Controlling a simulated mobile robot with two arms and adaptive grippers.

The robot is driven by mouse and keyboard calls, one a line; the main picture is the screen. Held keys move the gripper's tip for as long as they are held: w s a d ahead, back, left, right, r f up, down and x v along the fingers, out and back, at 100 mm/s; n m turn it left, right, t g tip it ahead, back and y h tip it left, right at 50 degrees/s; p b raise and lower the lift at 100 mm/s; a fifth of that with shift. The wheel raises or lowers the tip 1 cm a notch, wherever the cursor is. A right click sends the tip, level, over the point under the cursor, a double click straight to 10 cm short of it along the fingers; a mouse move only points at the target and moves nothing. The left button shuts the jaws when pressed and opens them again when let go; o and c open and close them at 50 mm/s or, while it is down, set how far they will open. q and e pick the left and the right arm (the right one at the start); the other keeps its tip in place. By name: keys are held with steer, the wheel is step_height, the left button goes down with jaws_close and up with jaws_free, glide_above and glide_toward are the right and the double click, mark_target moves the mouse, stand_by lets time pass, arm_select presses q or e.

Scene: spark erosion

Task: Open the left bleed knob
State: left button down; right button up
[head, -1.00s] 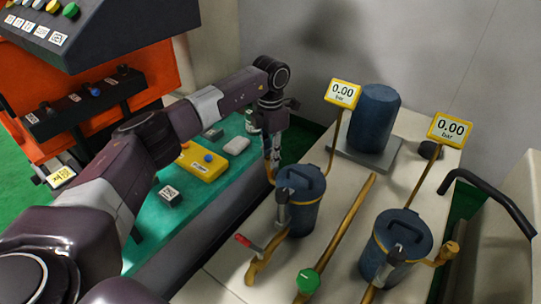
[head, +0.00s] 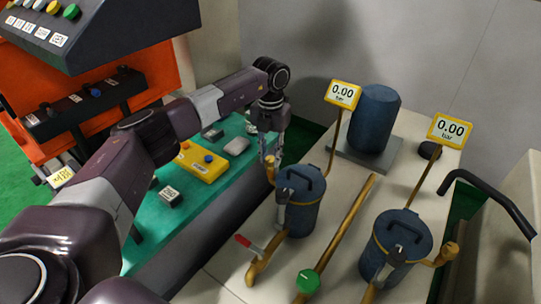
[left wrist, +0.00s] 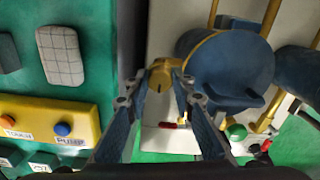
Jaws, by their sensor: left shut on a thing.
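The left bleed knob (left wrist: 161,70) is a brass-coloured piece beside the left blue filter vessel (left wrist: 232,70). In the head view this vessel (head: 303,214) has a dark lid with a handle, and only a bit of the knob (head: 270,174) shows at its left side. My left gripper (head: 271,160) points down there. In the left wrist view the gripper's fingertips (left wrist: 162,77) are on either side of the knob, shut on it. The knob's turn angle is hard to tell. My right gripper is not in view.
A second blue vessel (head: 395,250) stands to the right, with brass pipes and a green knob (head: 308,281) between. A red-handled valve (head: 246,242) is in front. Both gauges (head: 343,94) (head: 450,129) read 0.00 bar. A yellow button box (head: 202,162) lies on the green bench at left.

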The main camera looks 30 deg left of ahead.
mark_target(270, 159)
arm_select(q)
steer(key=shift+r, duration=0.1)
steer(key=c, duration=1.7)
jaws_free()
steer(key=shift+o, duration=0.2)
step_height(270, 159, up, 12)
